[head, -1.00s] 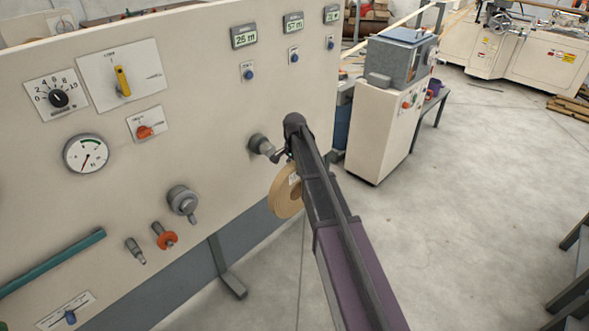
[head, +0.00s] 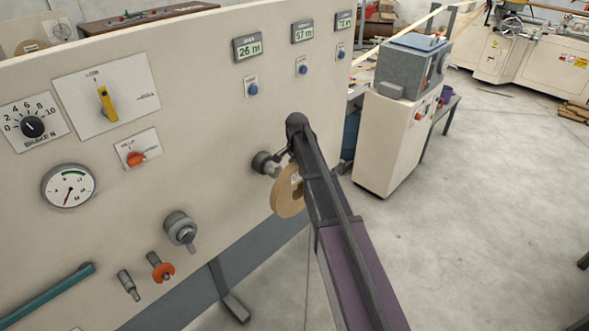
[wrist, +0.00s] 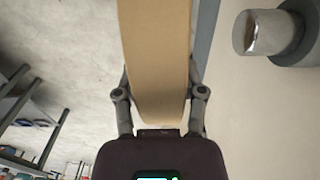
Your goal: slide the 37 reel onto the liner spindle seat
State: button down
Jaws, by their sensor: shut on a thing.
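The reel (head: 287,198) is a tan roll with a pale label, partly hidden behind my arm in the head view. The wrist view shows its tan edge (wrist: 155,50) between the two fingers of my gripper (wrist: 159,95), which is shut on it. Its number cannot be read. A grey spindle seat (head: 264,163) sticks out of the panel just up and left of the reel. In the wrist view a spindle with a shiny tip and dark collar (wrist: 262,33) is at the upper right, apart from the reel. I cannot tell which seat is the liner one.
The cream panel (head: 215,120) carries another grey spindle (head: 180,229), an orange-collared peg (head: 160,267), a teal bar (head: 45,297), a gauge (head: 68,187) and several displays. A white cabinet (head: 390,140) stands behind on the right. The floor at right is mostly clear.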

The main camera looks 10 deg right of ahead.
jog(key=shift+w, duration=0.55)
jog(key=w+a, duration=0.2)
jog(key=w, duration=0.2)
jog(key=w+a, duration=0.3)
jog(key=w+a+r+p, duration=0.1)
jog(key=w+a, duration=0.2)
jog(key=w, duration=0.1)
jog(key=shift+w+a, duration=0.25)
jog(key=shift+w, duration=0.1)
jog(key=shift+s+d, duration=0.1)
jog(key=shift+s, duration=0.05)
dwell(0.4)
jog(key=shift+s+d, duration=1.35)
jog(key=shift+s, duration=0.55)
jog(key=shift+s+d, duration=1.35)
jog(key=shift+s, duration=0.6)
jog(key=shift+s+d, duration=1.35)
jog(key=shift+s, duration=0.55)
jog(key=s+d+r+p, duration=0.1)
jog(key=s+d, duration=0.3)
jog(key=s, duration=0.1)
jog(key=shift+s, duration=0.35)
jog(key=shift+r, duration=0.1)
